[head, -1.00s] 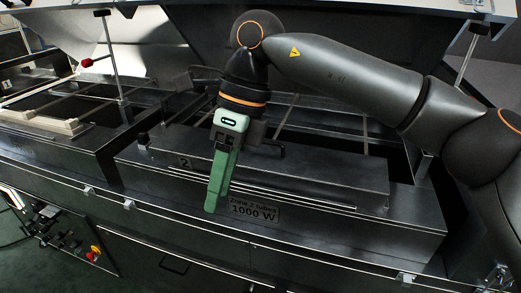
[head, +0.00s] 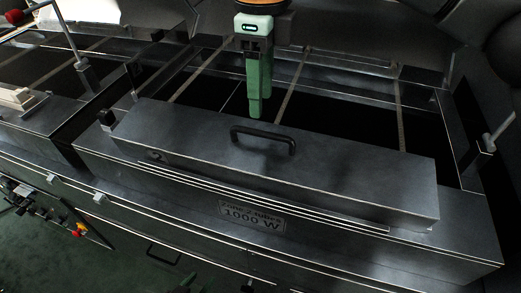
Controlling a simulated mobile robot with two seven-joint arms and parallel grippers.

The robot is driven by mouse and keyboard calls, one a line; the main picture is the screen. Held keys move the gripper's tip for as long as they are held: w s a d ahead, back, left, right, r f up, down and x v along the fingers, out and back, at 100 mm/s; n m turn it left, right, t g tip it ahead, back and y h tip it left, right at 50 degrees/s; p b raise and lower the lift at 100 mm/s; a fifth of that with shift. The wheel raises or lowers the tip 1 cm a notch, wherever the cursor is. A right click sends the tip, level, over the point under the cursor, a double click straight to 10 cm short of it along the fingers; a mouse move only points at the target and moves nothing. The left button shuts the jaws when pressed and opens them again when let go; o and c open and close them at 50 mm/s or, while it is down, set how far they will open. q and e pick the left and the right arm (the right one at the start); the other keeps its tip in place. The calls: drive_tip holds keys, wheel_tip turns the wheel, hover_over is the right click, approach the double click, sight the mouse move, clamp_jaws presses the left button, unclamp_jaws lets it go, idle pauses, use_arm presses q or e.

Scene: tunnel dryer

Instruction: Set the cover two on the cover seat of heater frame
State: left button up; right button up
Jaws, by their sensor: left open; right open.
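Cover two (head: 340,165) is a long dark grey metal box with a black bar handle (head: 263,141) on top. It lies along the front ledge of the heater frame (head: 450,225), before the frame's open dark bay (head: 330,105). I cannot tell which part of the frame is the cover seat. My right gripper (head: 260,107), with green fingers, is open and empty above the bay. It is behind the handle and apart from it. My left gripper is not visible.
A label reading 1000 W (head: 250,217) is on the front face below the cover. Thin bars (head: 292,88) cross the bay. Upright rods stand at the left (head: 70,35) and right (head: 500,130). A pale block (head: 15,97) lies at the far left.

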sight(262, 133)
wheel_tip(262, 133, down, 9)
drive_tip(key=shift+s+d+r, duration=0.1)
clamp_jaws()
idle(0.7)
drive_tip(key=shift+r, duration=0.1)
idle(0.9)
